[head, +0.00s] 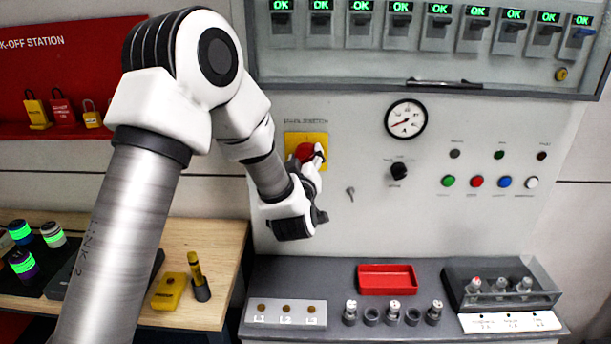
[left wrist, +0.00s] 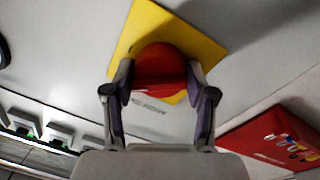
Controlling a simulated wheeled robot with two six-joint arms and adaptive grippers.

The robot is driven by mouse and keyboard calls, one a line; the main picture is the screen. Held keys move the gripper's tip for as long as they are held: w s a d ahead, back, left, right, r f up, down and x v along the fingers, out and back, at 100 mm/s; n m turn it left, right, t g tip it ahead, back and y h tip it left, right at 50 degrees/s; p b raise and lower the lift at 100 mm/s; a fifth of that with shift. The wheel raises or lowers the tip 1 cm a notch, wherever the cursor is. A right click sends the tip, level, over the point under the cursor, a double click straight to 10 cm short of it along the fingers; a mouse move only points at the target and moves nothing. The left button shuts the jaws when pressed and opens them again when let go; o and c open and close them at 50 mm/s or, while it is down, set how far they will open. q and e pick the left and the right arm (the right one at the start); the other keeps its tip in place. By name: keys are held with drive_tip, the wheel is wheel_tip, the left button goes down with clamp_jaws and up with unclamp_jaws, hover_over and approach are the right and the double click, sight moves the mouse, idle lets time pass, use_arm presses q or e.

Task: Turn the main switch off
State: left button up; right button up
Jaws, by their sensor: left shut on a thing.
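The main switch is a red rotary knob (head: 305,152) on a yellow square plate (head: 292,138), mounted on the grey cabinet front. My left gripper (head: 314,160) is at the knob, its fingers partly hidden by its own wrist in the head view. In the left wrist view the red knob (left wrist: 160,68) sits between the two fingers of my left gripper (left wrist: 160,85), which are shut on it from both sides. The yellow plate (left wrist: 205,38) shows behind it, tilted in that picture. The knob's exact setting cannot be read. My right gripper is not in view.
Below is a grey ledge (head: 300,270) with a red tray (head: 387,279). A wooden bench (head: 215,262) stands left.

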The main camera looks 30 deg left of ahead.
use_arm(q)
drive_tip(key=n+b, duration=0.3)
drive_tip(key=b, duration=0.1)
drive_tip(key=n+b, duration=0.3)
drive_tip(key=b, duration=0.1)
drive_tip(key=n+y+b, duration=0.1)
drive_tip(key=n+b, duration=0.2)
drive_tip(key=b, duration=0.1)
drive_tip(key=shift+f, duration=0.25)
drive_tip(key=shift+r+n+b, duration=0.15)
drive_tip(key=shift+n+b, duration=0.95)
drive_tip(key=o, duration=1.1)
drive_tip(key=shift+o, duration=0.2)
drive_tip(key=shift+w, duration=0.1)
drive_tip(key=v, duration=0.7)
drive_tip(key=shift+s+d, duration=0.2)
